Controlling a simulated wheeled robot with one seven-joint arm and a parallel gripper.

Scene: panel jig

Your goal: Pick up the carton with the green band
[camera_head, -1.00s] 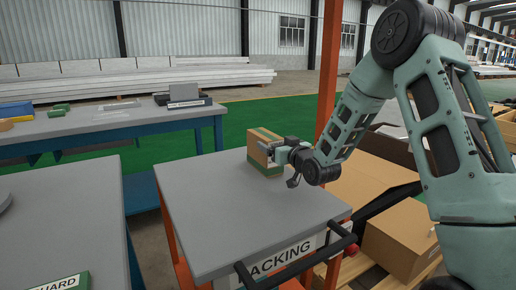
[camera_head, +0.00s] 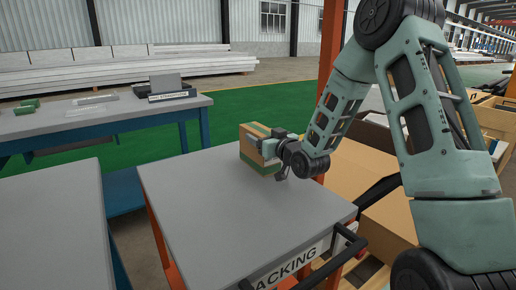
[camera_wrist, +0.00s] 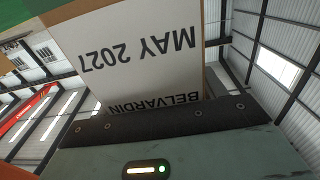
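The carton with the green band (camera_head: 254,134) is a brown box at the far right part of the packing table (camera_head: 215,210) in the head view. My gripper (camera_head: 268,149) is at its right side, with a finger along its near face, and is shut on it. The far finger is hidden. I cannot tell whether the carton's base touches the tabletop. In the wrist view, the carton's white label (camera_wrist: 140,50) shows "MAY 2027" and "BELVARDIN" upside down, close to the gripper body.
A grey table (camera_head: 50,225) stands at the left, across a gap. A blue-legged bench (camera_head: 90,117) with a dark tray (camera_head: 172,92) is behind. An orange post (camera_head: 331,65) rises beyond the carton. Open cardboard boxes (camera_head: 370,215) lie right of the packing table, under my arm.

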